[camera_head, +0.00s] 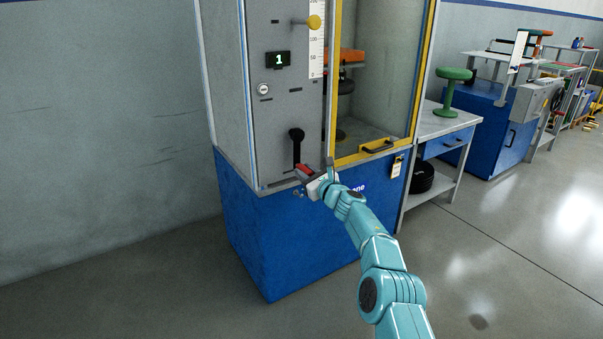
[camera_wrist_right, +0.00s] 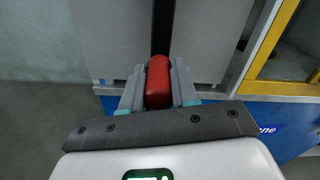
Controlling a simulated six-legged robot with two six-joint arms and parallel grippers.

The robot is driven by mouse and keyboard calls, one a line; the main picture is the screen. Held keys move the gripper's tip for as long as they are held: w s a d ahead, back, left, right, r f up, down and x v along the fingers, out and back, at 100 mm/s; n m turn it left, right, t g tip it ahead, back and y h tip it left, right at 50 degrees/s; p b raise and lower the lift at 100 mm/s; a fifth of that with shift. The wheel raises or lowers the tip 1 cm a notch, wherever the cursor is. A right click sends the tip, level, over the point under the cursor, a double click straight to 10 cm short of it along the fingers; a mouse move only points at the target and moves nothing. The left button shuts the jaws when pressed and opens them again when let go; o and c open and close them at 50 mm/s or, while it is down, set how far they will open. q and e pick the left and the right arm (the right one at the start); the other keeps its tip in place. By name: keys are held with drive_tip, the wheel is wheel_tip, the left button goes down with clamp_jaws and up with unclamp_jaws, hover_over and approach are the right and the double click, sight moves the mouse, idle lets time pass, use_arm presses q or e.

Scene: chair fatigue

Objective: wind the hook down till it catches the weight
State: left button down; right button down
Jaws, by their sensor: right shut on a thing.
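My right gripper (camera_head: 308,174) is shut on a red grip (camera_wrist_right: 158,82) at the lower end of a black crank arm (camera_head: 297,150) on the machine's grey front panel. The crank arm hangs straight down from its round black hub (camera_head: 297,134). In the right wrist view, the grip sits between both fingers, with the black arm (camera_wrist_right: 163,25) running up from it. Behind the glass, an orange part (camera_head: 350,55) shows with a dark round weight-like body (camera_head: 346,86) below it. I cannot make out the hook or whether it touches anything. My left gripper is out of view.
The yellow-framed door (camera_head: 378,147) looks closed. A bench (camera_head: 447,122) with a green stool (camera_head: 452,90) stands at right. Floor in front is clear.

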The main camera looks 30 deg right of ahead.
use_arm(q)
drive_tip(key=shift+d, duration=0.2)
use_arm(e)
drive_tip(key=shift+d+r, duration=0.35)
drive_tip(key=c, duration=0.9)
unclamp_jaws()
drive_tip(key=shift+f, duration=0.1)
drive_tip(key=shift+o, duration=0.2)
drive_tip(key=shift+a, duration=0.15)
drive_tip(key=shift+f, duration=0.15)
drive_tip(key=shift+b, duration=0.35)
drive_tip(key=s+b, duration=0.1)
drive_tip(key=b, duration=0.1)
drive_tip(key=s+b, duration=0.1)
drive_tip(key=b, duration=0.1)
drive_tip(key=shift+s+f, duration=0.3)
drive_tip(key=shift+s, duration=0.1)
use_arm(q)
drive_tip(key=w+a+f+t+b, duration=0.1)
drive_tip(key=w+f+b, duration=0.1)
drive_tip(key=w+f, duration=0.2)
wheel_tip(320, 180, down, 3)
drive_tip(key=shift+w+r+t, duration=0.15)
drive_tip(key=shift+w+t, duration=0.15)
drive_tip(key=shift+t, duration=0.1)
use_arm(e)
drive_tip(key=s, duration=1.3)
drive_tip(key=shift+s+d+r, duration=0.25)
drive_tip(key=shift+r, duration=0.15)
